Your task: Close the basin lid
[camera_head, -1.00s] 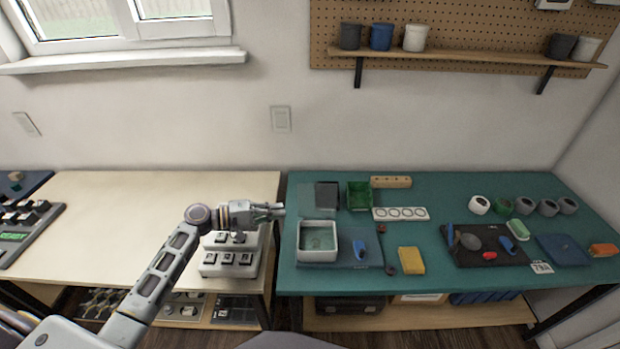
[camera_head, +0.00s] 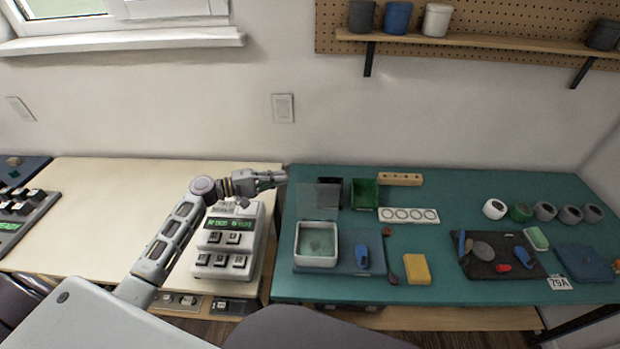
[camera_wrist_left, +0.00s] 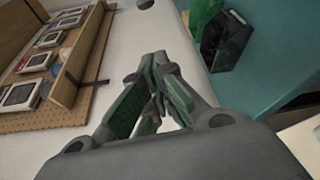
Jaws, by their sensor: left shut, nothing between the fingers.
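The white basin (camera_head: 317,247) stands on a blue mat at the left end of the teal bench. Its clear lid (camera_head: 318,197) stands raised at the basin's back edge, so the basin is open and its inside shows. My left gripper (camera_head: 284,176) is shut and empty, above the gap between the two tables, left of and behind the raised lid and apart from it. In the left wrist view its fingers (camera_wrist_left: 160,95) are closed together; neither the basin nor the lid can be made out clearly there. My right gripper is not in view.
A black bin (camera_head: 330,190) and a green bin (camera_head: 364,193) stand behind the basin. A blue tool (camera_head: 362,257), a yellow sponge (camera_head: 416,268) and a white ring holder (camera_head: 409,215) are to its right. A device with a green display (camera_head: 230,240) stands under my left arm.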

